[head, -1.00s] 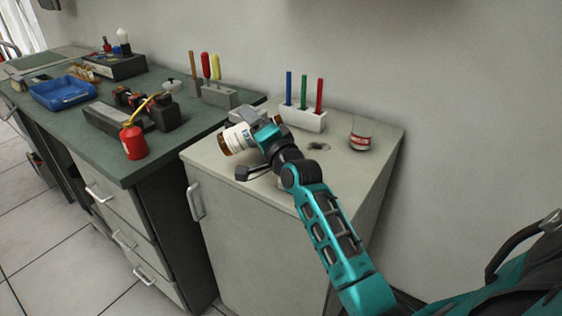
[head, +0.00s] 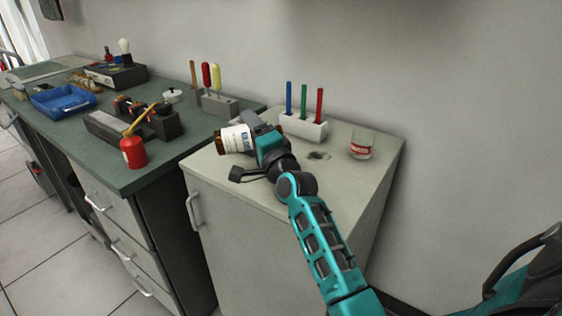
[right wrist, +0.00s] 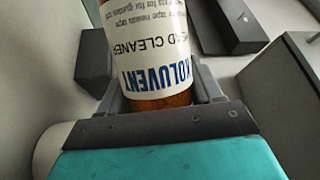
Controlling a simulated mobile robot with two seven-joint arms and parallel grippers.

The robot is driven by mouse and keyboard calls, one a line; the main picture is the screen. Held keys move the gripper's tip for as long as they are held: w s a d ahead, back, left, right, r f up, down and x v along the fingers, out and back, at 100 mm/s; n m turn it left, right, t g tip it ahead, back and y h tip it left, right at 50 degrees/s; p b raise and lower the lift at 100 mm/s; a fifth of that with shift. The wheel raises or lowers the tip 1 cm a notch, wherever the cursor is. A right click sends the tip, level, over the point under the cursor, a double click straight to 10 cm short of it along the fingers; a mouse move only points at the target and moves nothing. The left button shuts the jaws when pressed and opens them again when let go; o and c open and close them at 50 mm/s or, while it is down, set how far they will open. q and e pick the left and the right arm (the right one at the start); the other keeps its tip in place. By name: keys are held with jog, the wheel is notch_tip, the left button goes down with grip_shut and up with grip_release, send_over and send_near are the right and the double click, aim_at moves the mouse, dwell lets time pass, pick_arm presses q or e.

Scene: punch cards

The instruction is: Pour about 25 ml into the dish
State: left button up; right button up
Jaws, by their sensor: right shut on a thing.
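An amber bottle (head: 236,139) with a white label is held lying nearly level above the pale cabinet top, one end pointing left. My right gripper (head: 262,134) is shut around its body. In the right wrist view the bottle (right wrist: 158,52) stands between the jaws of the gripper (right wrist: 165,105), and its label reads KOLUVENT and HEAD CLEANER. No liquid stream is visible. I cannot make out the dish for certain; my gripper and the bottle hide part of the cabinet top. My left gripper is not in view.
A glass with a red label (head: 361,146) stands right on the cabinet top (head: 345,185), near a dark spot (head: 318,155). A white rack (head: 303,128) with blue, green and red pens is behind. The green bench at left holds a red oil can (head: 133,152) and blue tray (head: 62,101).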

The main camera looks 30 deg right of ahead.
jog(key=shift+m, duration=0.5)
jog(key=shift+w+a, duration=0.15)
jog(key=shift+a, duration=0.2)
jog(key=shift+w+a, duration=0.1)
jog(key=shift+a, duration=0.2)
jog(key=shift+a, duration=0.15)
jog(key=shift+w+a, duration=0.15)
jog(key=shift+a, duration=0.1)
jog(key=shift+w+a+f, duration=0.1)
jog(key=shift+a, duration=0.1)
dwell(0.6)
